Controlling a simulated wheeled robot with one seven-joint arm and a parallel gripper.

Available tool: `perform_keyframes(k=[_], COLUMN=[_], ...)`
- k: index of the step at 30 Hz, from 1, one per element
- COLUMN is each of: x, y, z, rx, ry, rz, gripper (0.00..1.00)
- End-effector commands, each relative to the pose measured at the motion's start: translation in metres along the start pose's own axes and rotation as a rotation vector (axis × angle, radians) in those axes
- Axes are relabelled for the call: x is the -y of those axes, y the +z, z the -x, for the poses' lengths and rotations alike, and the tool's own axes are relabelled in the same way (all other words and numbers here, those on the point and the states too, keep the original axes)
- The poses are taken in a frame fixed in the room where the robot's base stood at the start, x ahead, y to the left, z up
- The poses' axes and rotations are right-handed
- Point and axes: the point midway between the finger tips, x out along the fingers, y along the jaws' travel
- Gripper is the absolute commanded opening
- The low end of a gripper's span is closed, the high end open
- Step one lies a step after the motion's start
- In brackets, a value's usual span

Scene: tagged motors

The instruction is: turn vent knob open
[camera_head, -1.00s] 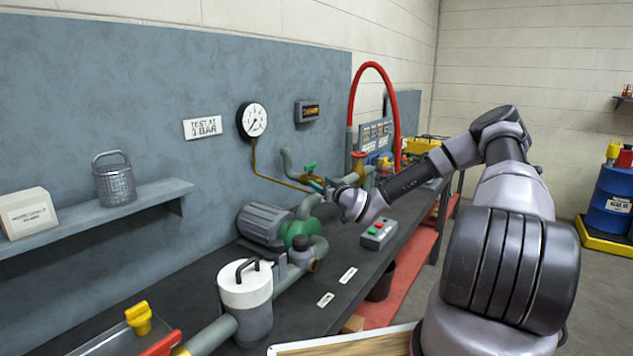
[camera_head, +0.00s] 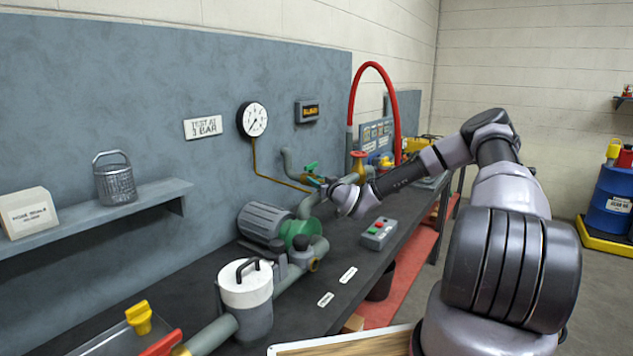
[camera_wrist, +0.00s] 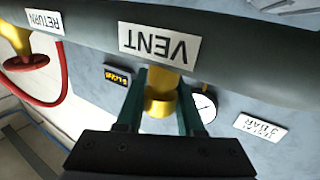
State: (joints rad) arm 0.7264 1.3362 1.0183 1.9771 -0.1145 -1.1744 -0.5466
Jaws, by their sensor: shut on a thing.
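The yellow vent knob (camera_wrist: 160,100) shows in the wrist view, just below the pipe's upside-down VENT label (camera_wrist: 159,46). My gripper (camera_wrist: 160,108) has one dark green finger on each side of it and is shut on it. The fingers partly cover the knob, so how far it is turned cannot be told. In the head view my gripper (camera_head: 318,182) is at the pipework above the pump, and the knob is not clearly visible there.
A pressure gauge (camera_head: 254,120) and a small lit display (camera_head: 307,111) are on the wall panel. A pump (camera_head: 265,220), a white-lidded canister (camera_head: 246,297) and a button box (camera_head: 379,233) stand on the bench.

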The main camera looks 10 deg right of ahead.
Motion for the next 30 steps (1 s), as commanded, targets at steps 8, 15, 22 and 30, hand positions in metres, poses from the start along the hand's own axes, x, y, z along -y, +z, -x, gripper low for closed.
perform_keyframes(k=[8,15,22,30], x=[0.001,0.005,0.01,0.016], y=[0.0,0.001,0.001,0.001], z=[0.0,0.001,0.003,0.005], rx=[-0.001,-0.005,-0.008,-0.015], ry=[-0.088,-0.257,-0.444,-0.67], rz=[0.004,0.005,0.004,0.009], gripper=[0.0,0.0,0.0,0.0])
